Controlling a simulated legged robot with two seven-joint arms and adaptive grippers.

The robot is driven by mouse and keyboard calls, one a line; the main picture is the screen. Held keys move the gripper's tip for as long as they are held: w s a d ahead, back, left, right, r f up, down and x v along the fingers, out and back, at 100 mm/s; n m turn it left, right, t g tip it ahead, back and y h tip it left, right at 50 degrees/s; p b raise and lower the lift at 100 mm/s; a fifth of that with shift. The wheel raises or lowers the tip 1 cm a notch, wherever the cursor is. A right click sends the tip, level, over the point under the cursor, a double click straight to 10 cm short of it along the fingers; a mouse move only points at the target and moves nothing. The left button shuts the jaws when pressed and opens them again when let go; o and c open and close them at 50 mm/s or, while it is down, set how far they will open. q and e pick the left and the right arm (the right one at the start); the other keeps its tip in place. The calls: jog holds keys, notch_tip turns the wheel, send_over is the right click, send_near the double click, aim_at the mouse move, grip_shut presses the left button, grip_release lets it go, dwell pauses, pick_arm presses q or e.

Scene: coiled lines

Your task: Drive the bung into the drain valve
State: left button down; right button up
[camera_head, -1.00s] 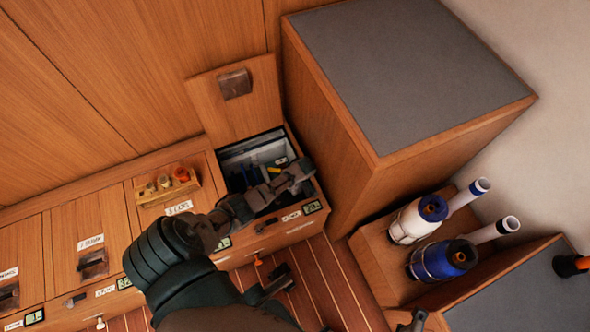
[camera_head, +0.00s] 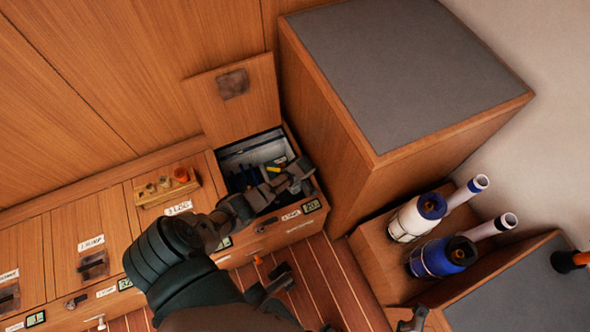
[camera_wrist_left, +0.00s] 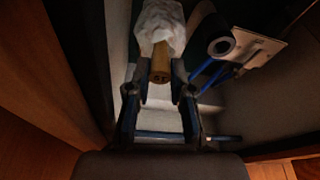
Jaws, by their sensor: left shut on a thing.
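My left gripper (camera_head: 285,183) is down inside the open locker (camera_head: 231,150). In the left wrist view my left gripper (camera_wrist_left: 162,95) is shut on a tan cylinder with a crumpled white upper part (camera_wrist_left: 160,66); I cannot tell for sure what it is. A small wooden rack (camera_head: 163,188) on the bench holds several bung-like pegs, one of them orange-red (camera_head: 181,174). Two white-and-blue fittings with side pipes, perhaps valves, stand at the right: one nearer (camera_head: 444,257), one farther (camera_head: 418,217). A grey part at the bottom edge may be my right gripper (camera_head: 416,320).
The locker's raised lid (camera_head: 232,100) stands behind it. A tall wooden box with a grey top (camera_head: 400,75) rises close on the right. A white roll (camera_wrist_left: 221,45) and blue-handled items lie in the locker. An orange-and-black object (camera_head: 570,261) is at the right edge.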

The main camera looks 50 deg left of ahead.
dwell(0.4)
pick_arm(q)
jog(key=c, duration=0.9)
grip_release()
jog(key=shift+c, duration=0.2)
jog(key=shift+r, duration=0.1)
jog(key=shift+w, duration=0.1)
jog(key=shift+o, duration=0.9)
jog(key=shift+w, duration=0.1)
